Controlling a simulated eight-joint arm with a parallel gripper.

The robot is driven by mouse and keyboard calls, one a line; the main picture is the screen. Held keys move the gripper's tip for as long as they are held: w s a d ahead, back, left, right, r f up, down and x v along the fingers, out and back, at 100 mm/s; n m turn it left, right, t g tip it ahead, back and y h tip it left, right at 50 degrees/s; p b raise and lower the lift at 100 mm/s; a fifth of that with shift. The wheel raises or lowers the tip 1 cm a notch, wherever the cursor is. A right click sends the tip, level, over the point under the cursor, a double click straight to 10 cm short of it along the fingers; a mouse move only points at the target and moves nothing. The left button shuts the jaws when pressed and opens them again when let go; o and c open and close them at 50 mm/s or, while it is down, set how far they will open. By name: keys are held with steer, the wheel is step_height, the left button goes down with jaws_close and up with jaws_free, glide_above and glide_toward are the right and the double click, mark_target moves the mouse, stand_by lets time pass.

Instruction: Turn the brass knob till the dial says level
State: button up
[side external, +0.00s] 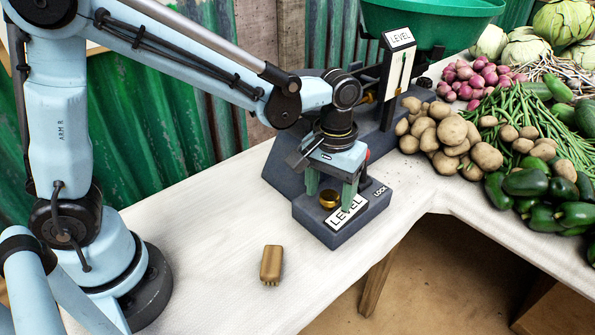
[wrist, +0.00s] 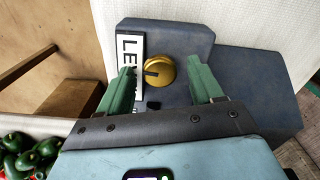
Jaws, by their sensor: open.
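The brass knob (side external: 329,198) stands on top of a dark grey control box at the front of the balance. In the wrist view the knob (wrist: 159,72) is round, with a dark pointer line towards the LEVEL label (wrist: 128,52). My gripper (side external: 331,190) is over the box, fingers pointing down. In the wrist view its green fingers (wrist: 163,78) are apart, one on each side of the knob, with gaps between. The upright dial (side external: 400,72), marked LEVEL, has a dark needle on a white face; its exact reading is too small to tell.
A brown block-like object (side external: 271,264) lies on the white table left of the box. A green pan (side external: 430,22) sits above the balance. Potatoes (side external: 437,130), onions and green peppers (side external: 545,198) crowd the right. The table's front edge is near the box. Free cloth lies left.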

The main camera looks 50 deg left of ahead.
mark_target(330, 195)
step_height(330, 195, up, 12)
stand_by(0.6)
steer(key=shift+f+m, duration=3.05)
steer(key=shift+m, duration=0.3)
steer(key=shift+f+m, duration=3)
steer(key=shift+m, duration=0.35)
steer(key=c, duration=1.1)
steer(key=shift+n, duration=0.7)
